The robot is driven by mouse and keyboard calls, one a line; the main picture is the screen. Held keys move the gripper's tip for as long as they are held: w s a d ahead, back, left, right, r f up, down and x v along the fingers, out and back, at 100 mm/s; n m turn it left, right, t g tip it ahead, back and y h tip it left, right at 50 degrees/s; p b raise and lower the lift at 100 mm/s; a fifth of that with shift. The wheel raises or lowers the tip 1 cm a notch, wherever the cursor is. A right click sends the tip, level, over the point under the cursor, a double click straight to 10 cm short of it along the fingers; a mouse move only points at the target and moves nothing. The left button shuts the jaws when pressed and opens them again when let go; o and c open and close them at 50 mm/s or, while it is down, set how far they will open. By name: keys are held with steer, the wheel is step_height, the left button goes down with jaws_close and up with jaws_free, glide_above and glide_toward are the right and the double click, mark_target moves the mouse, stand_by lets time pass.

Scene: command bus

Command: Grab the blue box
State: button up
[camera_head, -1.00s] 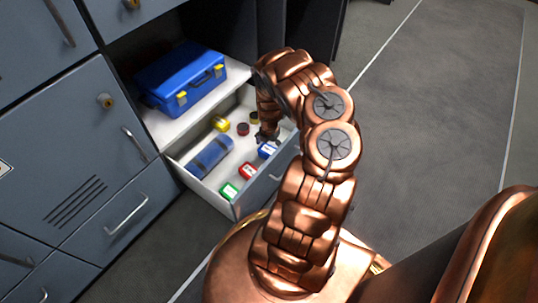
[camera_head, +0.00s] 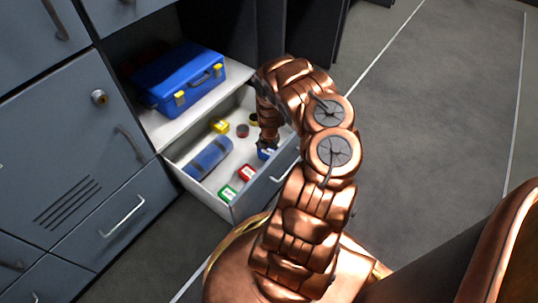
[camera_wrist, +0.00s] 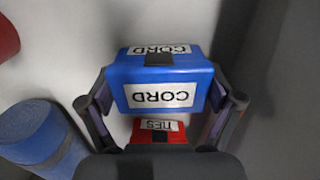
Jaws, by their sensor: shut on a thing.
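The blue box (camera_wrist: 160,72) is labelled CORD and sits between the two fingers of my gripper (camera_wrist: 163,100) in the wrist view. The fingers press on its left and right sides, so my gripper is shut on it. In the head view the blue box (camera_head: 265,154) is at the right side of the open drawer (camera_head: 226,209), partly hidden under my gripper (camera_head: 267,143). I cannot tell whether it still touches the drawer floor.
A red box (camera_head: 246,172), a green box (camera_head: 227,194), a yellow box (camera_head: 220,125), small round tins (camera_head: 242,131) and a blue cylinder (camera_head: 208,158) lie in the drawer. A blue case (camera_head: 180,77) stands on the shelf above. Drawer walls surround my gripper.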

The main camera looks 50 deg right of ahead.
steer(key=shift+c, duration=0.6)
steer(key=shift+r, duration=0.15)
